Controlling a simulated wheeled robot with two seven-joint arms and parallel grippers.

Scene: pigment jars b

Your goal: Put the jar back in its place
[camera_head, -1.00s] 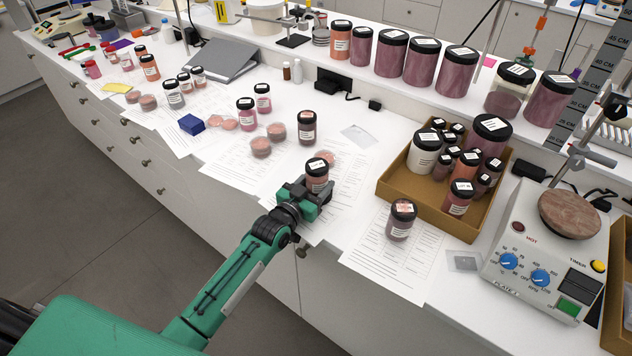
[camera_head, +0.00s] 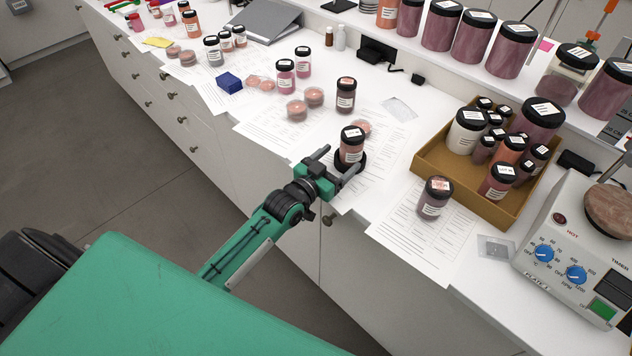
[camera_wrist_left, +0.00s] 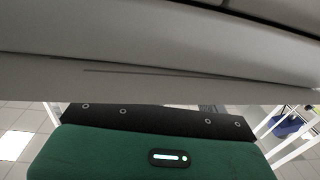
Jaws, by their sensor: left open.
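A jar with a black lid, white label and reddish-brown contents (camera_head: 352,146) stands upright near the front edge of the counter in the head view. A dark round shape shows at its foot; I cannot tell what it is. My left gripper (camera_head: 336,163) is open, just in front of this jar, with its fingers spread towards it. I cannot tell whether a finger touches it. The left wrist view shows pale counter surfaces and my green base, no jar. My right gripper is not in view.
A similar jar (camera_head: 346,96) stands behind, another (camera_head: 434,199) on a paper sheet to the right. A brown tray (camera_head: 429,166) holds several jars. A hotplate (camera_head: 566,250) stands at far right. Large jars line the back shelf. Petri dishes (camera_head: 297,110) lie left.

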